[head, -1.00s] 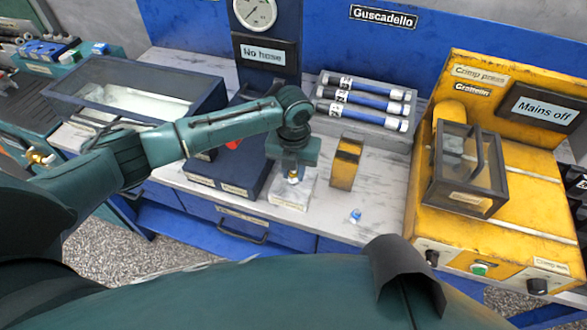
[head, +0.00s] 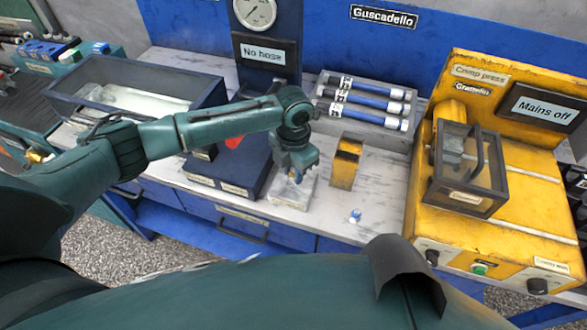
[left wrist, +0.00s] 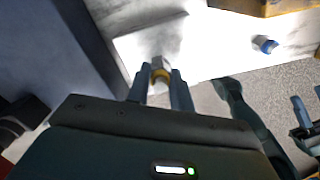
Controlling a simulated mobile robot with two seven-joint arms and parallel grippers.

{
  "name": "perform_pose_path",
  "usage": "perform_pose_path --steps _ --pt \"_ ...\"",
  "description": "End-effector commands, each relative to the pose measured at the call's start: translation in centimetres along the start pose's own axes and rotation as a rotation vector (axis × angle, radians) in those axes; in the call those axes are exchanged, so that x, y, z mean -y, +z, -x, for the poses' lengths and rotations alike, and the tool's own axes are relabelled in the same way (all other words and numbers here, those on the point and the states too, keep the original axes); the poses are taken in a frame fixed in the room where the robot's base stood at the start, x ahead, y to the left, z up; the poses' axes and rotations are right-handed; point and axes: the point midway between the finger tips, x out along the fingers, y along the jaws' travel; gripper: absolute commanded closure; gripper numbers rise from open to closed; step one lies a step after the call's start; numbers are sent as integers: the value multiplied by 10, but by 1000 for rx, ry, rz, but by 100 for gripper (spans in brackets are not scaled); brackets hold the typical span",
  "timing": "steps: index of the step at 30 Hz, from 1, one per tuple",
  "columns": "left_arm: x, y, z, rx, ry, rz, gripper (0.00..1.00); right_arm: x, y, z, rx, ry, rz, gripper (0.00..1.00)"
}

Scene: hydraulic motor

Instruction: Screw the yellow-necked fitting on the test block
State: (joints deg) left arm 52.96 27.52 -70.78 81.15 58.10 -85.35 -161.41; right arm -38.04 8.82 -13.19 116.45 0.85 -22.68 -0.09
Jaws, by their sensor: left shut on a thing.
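My left gripper (head: 298,176) points down over the pale test block (head: 287,198) on the bench. In the left wrist view, the gripper's two fingers (left wrist: 160,78) are shut on the yellow-necked fitting (left wrist: 160,73), with its yellow ring showing between the fingertips. The fitting is at the test block, also seen in that view (left wrist: 132,48); how deep it sits in the block cannot be told. In the head view the gripper mostly hides the fitting.
A small blue-and-white fitting (head: 355,216) lies near the bench's front edge. A yellow block (head: 345,165) stands just right of the test block, and a dark blue stand (head: 235,172) to its left. Hoses (head: 365,101) lie in a tray behind; the yellow crimp press (head: 520,215) is at right.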

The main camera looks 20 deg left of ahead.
Motion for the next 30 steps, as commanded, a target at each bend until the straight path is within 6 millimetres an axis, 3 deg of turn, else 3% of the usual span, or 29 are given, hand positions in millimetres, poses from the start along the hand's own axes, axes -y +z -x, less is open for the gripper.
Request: perform_pose_path --steps 1,2,8,19,30 --pt "0 0 0 0 1 1 100 0 0 0 0 0 0 64" --pt "0 0 0 0 1 1 76 0 0 0 0 0 0 64" --pt "0 0 0 0 0 2 60 0 0 0 0 0 0 64" --pt "0 0 0 0 -1 48 59 0 0 0 0 0 0 64" --pt "1 0 -1 0 -2 642 59 0 0 0 0 0 0 64"
